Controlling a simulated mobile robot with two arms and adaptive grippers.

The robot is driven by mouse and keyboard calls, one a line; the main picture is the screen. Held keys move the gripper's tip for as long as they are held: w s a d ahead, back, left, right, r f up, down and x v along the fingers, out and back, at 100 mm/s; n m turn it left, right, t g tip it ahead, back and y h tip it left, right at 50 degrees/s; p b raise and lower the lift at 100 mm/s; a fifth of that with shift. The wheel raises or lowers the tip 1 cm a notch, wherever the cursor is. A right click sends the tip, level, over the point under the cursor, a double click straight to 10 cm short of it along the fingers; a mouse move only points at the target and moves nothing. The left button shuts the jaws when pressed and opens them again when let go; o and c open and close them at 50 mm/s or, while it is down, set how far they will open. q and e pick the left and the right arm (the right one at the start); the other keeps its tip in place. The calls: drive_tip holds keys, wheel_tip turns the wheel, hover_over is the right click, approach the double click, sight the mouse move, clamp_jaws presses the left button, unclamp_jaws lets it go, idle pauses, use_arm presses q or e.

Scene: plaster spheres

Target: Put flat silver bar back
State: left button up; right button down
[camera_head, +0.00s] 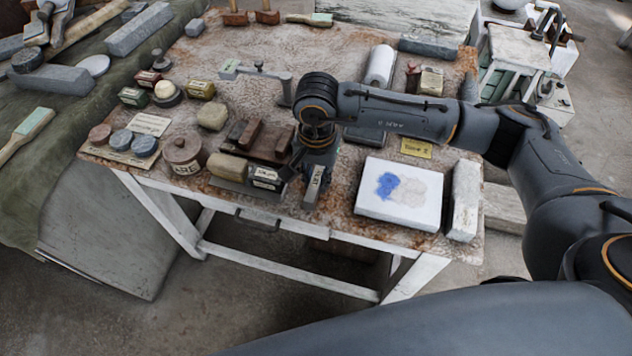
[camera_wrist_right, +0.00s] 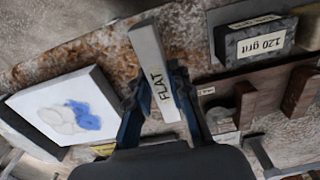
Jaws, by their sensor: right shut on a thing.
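The flat silver bar (camera_wrist_right: 148,48), labelled "FLAT", is held between the two fingers of my right gripper (camera_wrist_right: 158,85) in the right wrist view. In the head view the bar (camera_head: 314,186) points down toward the front of the table, below my right gripper (camera_head: 303,168). The bar is beside a dark brown wooden rack (camera_head: 284,143) that also shows in the right wrist view (camera_wrist_right: 222,93). I cannot tell whether the bar touches the table. My left gripper is not in view.
A labelled "120 grit" block (camera_wrist_right: 262,43) is close to the bar. A white slab with a blue patch (camera_head: 428,210) lies to the right of my gripper. The table's front edge is near.

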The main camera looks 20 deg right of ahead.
sight(316, 187)
wheel_tip(316, 187, down, 2)
drive_tip(key=shift+f+p, duration=0.1)
drive_tip(key=shift+p, duration=0.5)
drive_tip(key=shift+f, duration=0.25)
drive_tip(key=shift+f, duration=0.1)
drive_tip(key=shift+f+b, duration=0.15)
drive_tip(key=shift+b, duration=0.15)
drive_tip(key=c, duration=1.2)
unclamp_jaws()
